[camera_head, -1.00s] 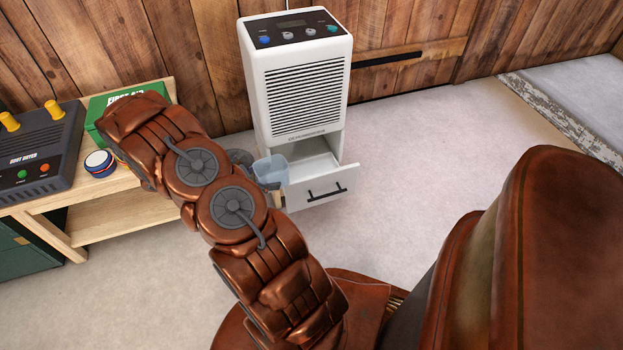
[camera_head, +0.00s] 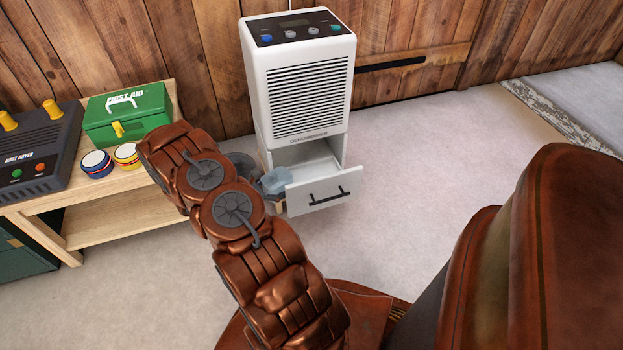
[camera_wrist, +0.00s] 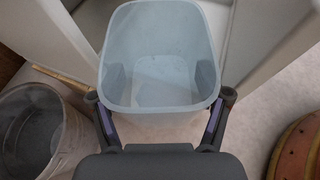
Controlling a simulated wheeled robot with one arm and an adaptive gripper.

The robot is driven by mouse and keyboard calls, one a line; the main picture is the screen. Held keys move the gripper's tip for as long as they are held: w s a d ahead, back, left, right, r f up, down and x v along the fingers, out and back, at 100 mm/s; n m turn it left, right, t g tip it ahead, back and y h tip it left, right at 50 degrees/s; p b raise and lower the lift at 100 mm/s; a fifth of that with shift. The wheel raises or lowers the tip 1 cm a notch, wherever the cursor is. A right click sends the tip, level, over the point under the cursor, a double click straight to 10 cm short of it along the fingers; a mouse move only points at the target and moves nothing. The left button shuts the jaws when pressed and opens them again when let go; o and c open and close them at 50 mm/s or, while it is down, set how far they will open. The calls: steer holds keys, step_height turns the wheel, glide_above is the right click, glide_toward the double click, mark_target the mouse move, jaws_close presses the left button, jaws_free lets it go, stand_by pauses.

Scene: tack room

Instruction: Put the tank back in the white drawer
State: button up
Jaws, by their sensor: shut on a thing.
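The tank is a translucent pale blue open-topped bin. In the wrist view the tank (camera_wrist: 160,60) sits between the two fingers of my gripper (camera_wrist: 164,118), which is shut on it. In the head view the tank (camera_head: 276,181) is at the left side of the open white drawer (camera_head: 325,190), partly hidden behind my arm. The drawer is pulled out from the bottom of the white dehumidifier (camera_head: 305,85) and has a dark handle on its front. I cannot tell whether the tank touches the drawer.
A wooden bench (camera_head: 120,194) at left holds a green first aid box (camera_head: 128,115), a boot dryer (camera_head: 38,150) and two round tins. A grey metal bucket (camera_wrist: 40,130) stands left of the tank in the wrist view. The floor right of the drawer is clear.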

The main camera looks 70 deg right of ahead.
mark_target(288, 178)
steer(key=s+d+b, duration=0.1)
steer(key=s+d, duration=0.1)
steer(key=d, duration=0.2)
steer(key=s+d+b, duration=0.1)
steer(key=s+d, duration=0.1)
steer(key=d, duration=0.3)
steer(key=s+d+b, duration=0.1)
steer(key=s+d, duration=0.1)
steer(key=d, duration=0.2)
steer(key=shift+s+d, duration=0.2)
steer(key=shift+s, duration=0.05)
steer(key=f, duration=0.1)
steer(key=f+b, duration=0.2)
steer(key=shift+s+d+f, duration=0.15)
steer(key=shift+d+f, duration=0.15)
steer(key=shift+r, duration=0.1)
steer(key=o, duration=1.5)
steer(key=p+v, duration=0.3)
steer(key=v, duration=0.8)
steer(key=shift+w+a+r, duration=0.1)
steer(key=shift+w+a, duration=0.1)
steer(key=shift+a, duration=0.25)
